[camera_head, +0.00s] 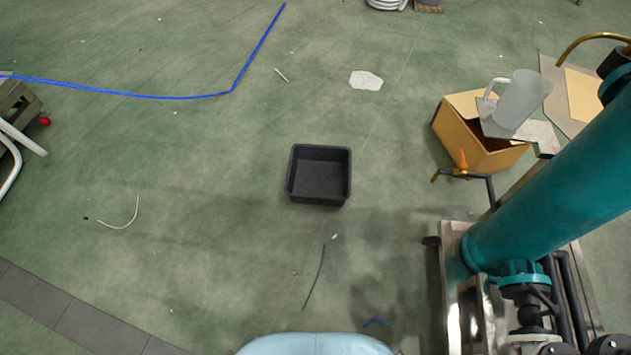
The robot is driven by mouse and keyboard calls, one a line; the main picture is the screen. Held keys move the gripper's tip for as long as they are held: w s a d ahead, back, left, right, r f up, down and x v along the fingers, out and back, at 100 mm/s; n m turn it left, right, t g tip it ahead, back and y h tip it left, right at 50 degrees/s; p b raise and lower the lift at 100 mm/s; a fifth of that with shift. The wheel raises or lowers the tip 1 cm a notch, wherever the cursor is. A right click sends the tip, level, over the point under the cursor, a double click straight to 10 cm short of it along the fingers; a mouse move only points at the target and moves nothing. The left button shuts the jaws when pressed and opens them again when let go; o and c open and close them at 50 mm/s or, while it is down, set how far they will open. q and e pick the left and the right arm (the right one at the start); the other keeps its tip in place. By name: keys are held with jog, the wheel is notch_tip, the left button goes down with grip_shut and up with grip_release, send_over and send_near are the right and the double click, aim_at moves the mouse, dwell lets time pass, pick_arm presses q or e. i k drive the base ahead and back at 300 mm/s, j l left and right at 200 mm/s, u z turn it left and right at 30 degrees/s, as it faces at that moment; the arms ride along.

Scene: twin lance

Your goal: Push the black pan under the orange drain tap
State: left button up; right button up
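The black pan (319,177) is a square, open-topped container with low walls. It sits on the green floor near the middle of the head view and looks empty. The orange drain tap (462,160) is a small orange handle on a brass spout at the end of a dark pipe, to the right of the pan. The pan is clear of the tap, with open floor between them. Neither of my grippers shows in this view.
A teal cylinder (560,190) on a metal frame (459,290) stands at the right. A cardboard box (468,139) with a translucent jug (519,99) above it is just beyond the tap. A blue line (150,96) crosses the far left floor. Floor around the pan is mostly free.

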aim_at(317, 175)
jog(key=i+l+u, duration=0.1)
jog(key=i+u, duration=0.2)
jog(key=i, duration=0.2)
jog(key=i+l+u, duration=0.3)
jog(key=i, duration=0.15)
jog(key=i+l+u, duration=0.3)
jog(key=i, duration=0.15)
